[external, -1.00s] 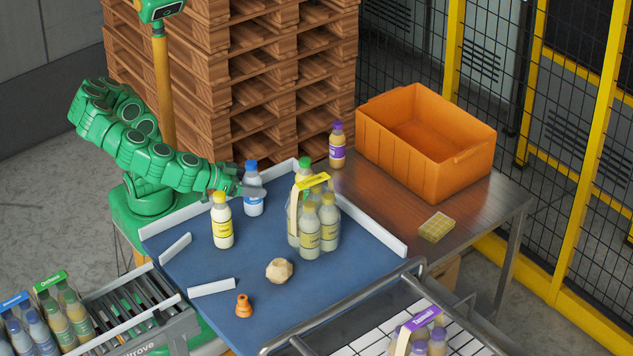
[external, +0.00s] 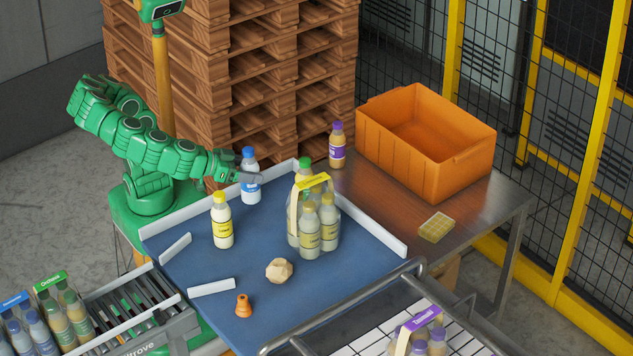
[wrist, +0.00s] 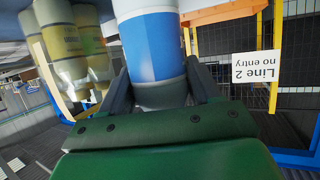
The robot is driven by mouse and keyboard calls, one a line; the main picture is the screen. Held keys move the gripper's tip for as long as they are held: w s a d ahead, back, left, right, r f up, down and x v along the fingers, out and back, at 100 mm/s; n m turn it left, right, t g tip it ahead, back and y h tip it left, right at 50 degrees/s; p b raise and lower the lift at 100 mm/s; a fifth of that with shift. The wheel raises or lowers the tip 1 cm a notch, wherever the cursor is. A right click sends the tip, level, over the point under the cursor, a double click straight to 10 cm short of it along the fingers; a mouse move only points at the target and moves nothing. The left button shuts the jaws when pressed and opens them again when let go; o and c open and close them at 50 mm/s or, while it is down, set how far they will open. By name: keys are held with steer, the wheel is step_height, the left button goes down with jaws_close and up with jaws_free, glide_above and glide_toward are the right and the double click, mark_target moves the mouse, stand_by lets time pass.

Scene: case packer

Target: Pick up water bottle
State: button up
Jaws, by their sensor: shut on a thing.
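The water bottle (external: 250,182) has a blue cap and a blue and white label. It is upright at the back of the blue table (external: 225,273). My gripper (external: 246,178) is shut on it from the left side. In the wrist view the bottle (wrist: 152,45) stands between the two dark fingers (wrist: 155,90) of my gripper. Its base appears a little above the blue surface, though the exact gap is hard to tell.
A yellow-capped bottle (external: 221,222) stands in front. A pack of several bottles (external: 310,235) with a yellow handle is to the right. A beige lump (external: 279,270) and an orange cone-like piece (external: 243,305) lie nearer. An orange crate (external: 390,145) and purple-capped bottle (external: 337,150) stand behind right.

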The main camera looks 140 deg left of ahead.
steer(key=s+d+r, duration=0.2)
steer(key=s+r, duration=0.7)
steer(key=s, duration=0.4)
steer(key=shift+d, duration=0.35)
